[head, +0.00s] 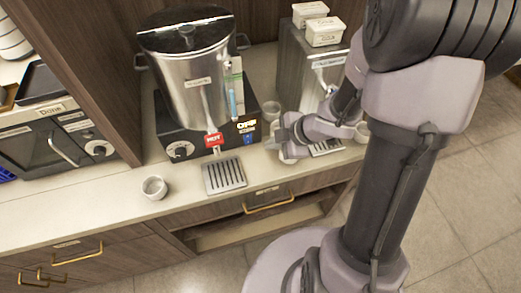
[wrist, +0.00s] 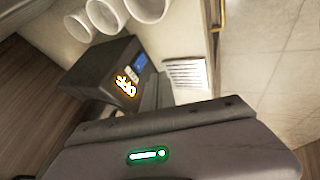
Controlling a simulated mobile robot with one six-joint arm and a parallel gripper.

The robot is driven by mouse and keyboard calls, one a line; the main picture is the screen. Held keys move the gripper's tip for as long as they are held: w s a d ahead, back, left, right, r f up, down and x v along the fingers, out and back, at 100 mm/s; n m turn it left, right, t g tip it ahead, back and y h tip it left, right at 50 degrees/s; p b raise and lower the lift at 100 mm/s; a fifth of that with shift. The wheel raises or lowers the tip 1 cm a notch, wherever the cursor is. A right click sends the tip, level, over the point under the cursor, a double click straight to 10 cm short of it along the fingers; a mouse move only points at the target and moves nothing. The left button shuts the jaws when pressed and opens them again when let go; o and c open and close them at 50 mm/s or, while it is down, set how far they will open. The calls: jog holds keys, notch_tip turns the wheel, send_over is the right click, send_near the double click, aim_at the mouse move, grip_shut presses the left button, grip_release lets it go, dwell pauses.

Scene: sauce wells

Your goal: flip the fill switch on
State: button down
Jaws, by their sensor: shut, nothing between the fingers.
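The steel urn (head: 195,75) stands on a black base (head: 185,130) on the counter. My gripper (head: 276,140) is shut and empty, just right of the base's front corner. In the wrist view my gripper's grey body covers the lower part.
A red-tagged tap (head: 213,140) hangs over a drip grate (head: 224,176). A white cup (head: 154,187) stands to the left on the counter. A second steel dispenser (head: 305,70) stands to the right. Several cups line the top edge of the wrist view.

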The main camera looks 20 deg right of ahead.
aim_at(248, 139)
jog(key=b+x, duration=0.2)
jog(key=x, duration=0.1)
jog(key=b+x, duration=0.2)
jog(key=x, duration=0.1)
jog(key=b+x, duration=0.3)
jog(key=shift+s+f, duration=0.25)
jog(key=shift+f, duration=0.25)
jog(key=w, duration=0.3)
jog(key=shift+w+a+f, duration=0.2)
jog(key=shift+w+f, duration=0.1)
jog(key=shift+f, duration=0.05)
jog(key=shift+w, duration=0.5)
jog(key=shift+w+p, duration=0.25)
jog(key=shift+p, duration=0.1)
jog(key=shift+f, duration=0.15)
